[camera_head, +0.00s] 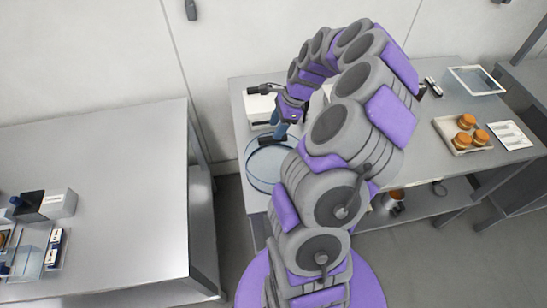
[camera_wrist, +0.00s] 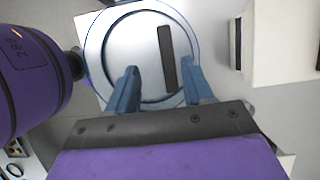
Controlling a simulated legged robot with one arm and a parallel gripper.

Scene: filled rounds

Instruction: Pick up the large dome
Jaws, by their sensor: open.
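The large dome (camera_head: 262,178) looks like a round, clear cover with a blue-tinted rim. It stands at the left front of the middle metal table (camera_head: 240,118), partly hidden by my arm. In the wrist view the dome (camera_wrist: 118,45) is a pale disc inside a blue ring, with a dark bar (camera_wrist: 166,58) across its top. My gripper (camera_head: 282,130) is above the dome, with its blue fingers pointing down. In the wrist view my gripper (camera_wrist: 160,76) is open, with one finger on each side of the bar's near end. I cannot tell whether they touch the dome.
A white box (camera_head: 258,107) stands just behind the dome. A tray (camera_head: 448,127) of orange-topped jars, a clear tray (camera_head: 478,80) and a white card (camera_head: 510,135) are at the right. A separate table (camera_head: 120,180) with boxes stands at the left, with a floor gap between.

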